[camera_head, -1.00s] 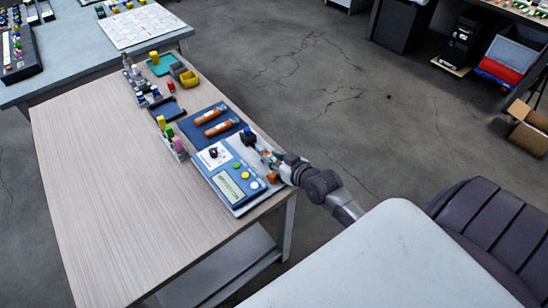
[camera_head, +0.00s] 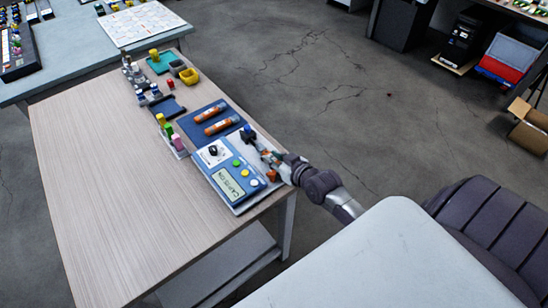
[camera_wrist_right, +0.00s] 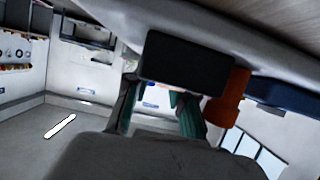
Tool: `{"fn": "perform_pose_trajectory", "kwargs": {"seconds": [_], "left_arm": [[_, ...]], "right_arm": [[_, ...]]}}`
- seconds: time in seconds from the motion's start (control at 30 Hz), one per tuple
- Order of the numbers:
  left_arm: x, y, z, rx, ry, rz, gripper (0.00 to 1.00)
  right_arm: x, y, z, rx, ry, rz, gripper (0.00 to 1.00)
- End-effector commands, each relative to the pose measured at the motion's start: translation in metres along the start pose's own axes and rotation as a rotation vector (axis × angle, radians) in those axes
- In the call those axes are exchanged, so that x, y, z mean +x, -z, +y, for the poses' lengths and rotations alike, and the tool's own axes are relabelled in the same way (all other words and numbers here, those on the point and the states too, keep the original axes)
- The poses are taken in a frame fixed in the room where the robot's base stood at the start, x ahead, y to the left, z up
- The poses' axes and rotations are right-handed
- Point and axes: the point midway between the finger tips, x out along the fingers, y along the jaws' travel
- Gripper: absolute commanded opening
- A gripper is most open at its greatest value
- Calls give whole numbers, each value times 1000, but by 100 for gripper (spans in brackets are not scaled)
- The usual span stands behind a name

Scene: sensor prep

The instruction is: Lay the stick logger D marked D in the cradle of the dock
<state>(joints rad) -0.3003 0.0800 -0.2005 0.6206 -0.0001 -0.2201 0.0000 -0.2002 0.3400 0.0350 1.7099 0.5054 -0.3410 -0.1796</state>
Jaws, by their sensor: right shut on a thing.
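The dock (camera_head: 226,172) is a blue and white unit with a display and several coloured buttons, at the table's right edge. My right gripper (camera_head: 274,163) is at the dock's right side, shut on an orange stick logger (camera_wrist_right: 228,100), mostly hidden by the fingers in the head view. In the right wrist view the teal fingers (camera_wrist_right: 158,108) reach up to a dark block, and orange shows to its right. The letter on the logger cannot be read, nor can I tell whether it touches the cradle. My left gripper is not in view.
The left half of the table (camera_head: 100,190) is clear.

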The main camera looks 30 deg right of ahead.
Motion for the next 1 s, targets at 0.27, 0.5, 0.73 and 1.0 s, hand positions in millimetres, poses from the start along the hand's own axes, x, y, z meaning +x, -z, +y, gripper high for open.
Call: {"fn": "perform_pose_trajectory", "kwargs": {"seconds": [0.27,0.5,0.73,1.0], "left_arm": [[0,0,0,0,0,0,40],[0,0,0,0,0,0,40],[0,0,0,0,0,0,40],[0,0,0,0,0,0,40]], "right_arm": [[0,0,0,0,0,1,41],[0,0,-1,1,2,-1,53],[0,-2,-2,2,4,-4,62],[0,-3,-4,3,6,-7,62]]}}
